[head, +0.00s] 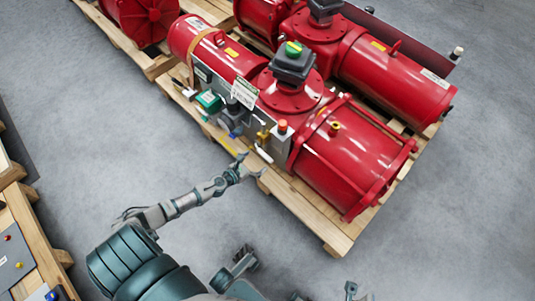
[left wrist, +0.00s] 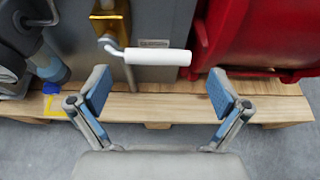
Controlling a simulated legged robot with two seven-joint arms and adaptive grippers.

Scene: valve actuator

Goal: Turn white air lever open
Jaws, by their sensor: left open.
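The white air lever (left wrist: 158,56) lies nearly level in the left wrist view, on a bent metal arm by a brass-yellow valve fitting (left wrist: 118,28). In the head view the lever (head: 264,155) is a small white bar low on the grey panel of the red actuator (head: 350,155). My left gripper (head: 252,165) is open and empty just in front of it. In the left wrist view the blue-padded fingers (left wrist: 160,92) stand apart, below the lever and to either side, not touching it. Small grey tips at the head view's bottom edge may be my right gripper; its state is unclear.
The actuator rests on a wooden pallet (head: 335,240), whose edge (left wrist: 185,104) runs below the lever. A green box (head: 208,101) and a blue-grey device (head: 233,120) sit left of the lever. More red actuators stand behind. The grey floor (head: 455,225) on the right is clear.

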